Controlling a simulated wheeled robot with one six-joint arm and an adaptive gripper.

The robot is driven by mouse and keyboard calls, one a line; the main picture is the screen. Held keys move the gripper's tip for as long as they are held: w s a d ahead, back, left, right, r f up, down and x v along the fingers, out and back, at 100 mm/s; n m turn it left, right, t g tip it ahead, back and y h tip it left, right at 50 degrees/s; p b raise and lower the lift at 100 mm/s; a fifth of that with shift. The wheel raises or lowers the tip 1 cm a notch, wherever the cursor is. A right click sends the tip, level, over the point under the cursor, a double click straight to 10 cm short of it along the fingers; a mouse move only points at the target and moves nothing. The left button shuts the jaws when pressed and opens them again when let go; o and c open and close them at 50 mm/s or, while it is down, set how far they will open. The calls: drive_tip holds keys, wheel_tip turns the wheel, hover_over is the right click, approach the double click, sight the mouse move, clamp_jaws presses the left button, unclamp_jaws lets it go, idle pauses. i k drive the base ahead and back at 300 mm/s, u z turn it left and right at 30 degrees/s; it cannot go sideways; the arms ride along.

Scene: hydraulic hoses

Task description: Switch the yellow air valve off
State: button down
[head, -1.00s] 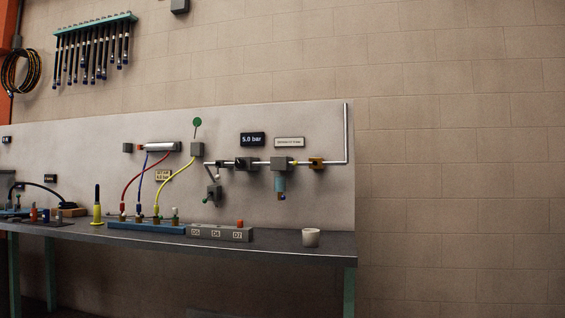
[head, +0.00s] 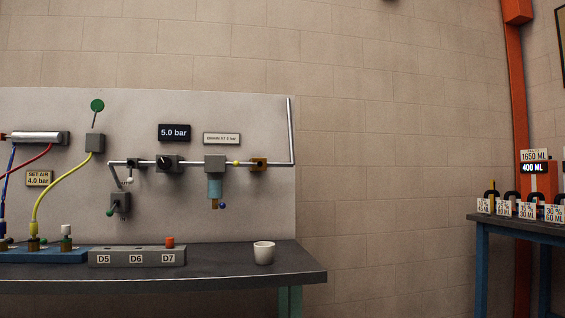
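The pipe (head: 291,130) turns upward to the right of the valve. A black display (head: 174,132) above reads 5.0 bar. My gripper is not in view, and nothing touches the valve.
A grey filter block with a blue bowl (head: 214,188) hangs left of the valve. A white cup (head: 264,253) stands on the dark bench (head: 225,276) below. A grey D5-D6-D7 block (head: 137,256) is further left. A second table (head: 490,220) with weights stands at right; wall between is clear.

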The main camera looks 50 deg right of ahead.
sight(235, 164)
drive_tip(key=z, duration=0.6)
drive_tip(key=i, duration=0.5)
drive_tip(key=z, duration=0.55)
